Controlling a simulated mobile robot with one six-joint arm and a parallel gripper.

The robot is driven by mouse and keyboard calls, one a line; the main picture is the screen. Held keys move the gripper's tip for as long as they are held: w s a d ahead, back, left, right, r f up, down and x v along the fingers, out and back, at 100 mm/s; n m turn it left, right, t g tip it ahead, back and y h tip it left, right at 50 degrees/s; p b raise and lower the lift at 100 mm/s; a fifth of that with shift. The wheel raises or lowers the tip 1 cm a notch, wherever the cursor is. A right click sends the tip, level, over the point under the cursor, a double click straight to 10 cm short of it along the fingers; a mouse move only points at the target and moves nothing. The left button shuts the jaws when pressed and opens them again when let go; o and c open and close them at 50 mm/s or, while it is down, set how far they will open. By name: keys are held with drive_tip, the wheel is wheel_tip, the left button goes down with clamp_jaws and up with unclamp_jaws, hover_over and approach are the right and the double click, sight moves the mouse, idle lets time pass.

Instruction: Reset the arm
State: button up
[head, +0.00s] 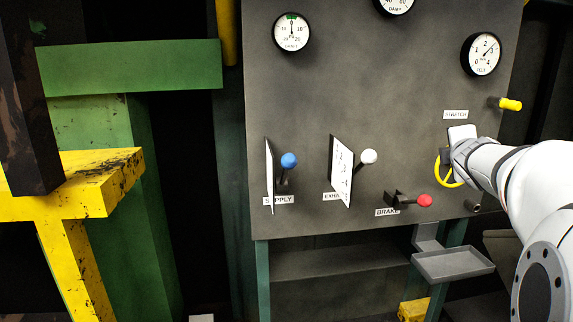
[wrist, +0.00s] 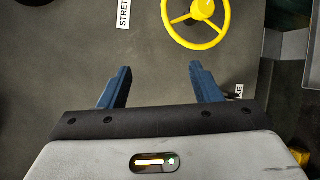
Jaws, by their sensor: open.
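My gripper (wrist: 158,80) is open in the wrist view, its two dark blue fingers spread with nothing between them. It faces the grey panel. The yellow handwheel (wrist: 196,24) lies beyond the fingertips, apart from them in that view. In the head view my white arm reaches in from the right and its end covers part of the yellow wheel (head: 441,172) under the STRETCH label (head: 456,114). The fingers cannot be made out clearly in the head view.
The panel (head: 300,100) carries a blue-knobbed lever (head: 288,160), a white-knobbed lever (head: 368,156), a red-knobbed lever (head: 424,200) and a yellow-tipped peg (head: 510,104). A grey tray (head: 452,265) juts out below. A yellow beam (head: 80,185) stands at left.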

drive_tip(key=s+a+f+m+g+y+p, duration=0.3)
drive_tip(key=s+a+m+g+p, duration=0.3)
drive_tip(key=s+a, duration=0.6)
drive_tip(key=s+a+f+m+g+y+p, duration=0.2)
drive_tip(key=s+a+f+m+g+p, duration=0.4)
drive_tip(key=s, duration=1.2)
drive_tip(key=a+m+p, duration=0.3)
drive_tip(key=a+m, duration=0.2)
drive_tip(key=shift+s+a+g+y+p, duration=0.25)
drive_tip(key=shift+a+g+y+p, duration=0.05)
drive_tip(key=shift+a+y+p, duration=0.1)
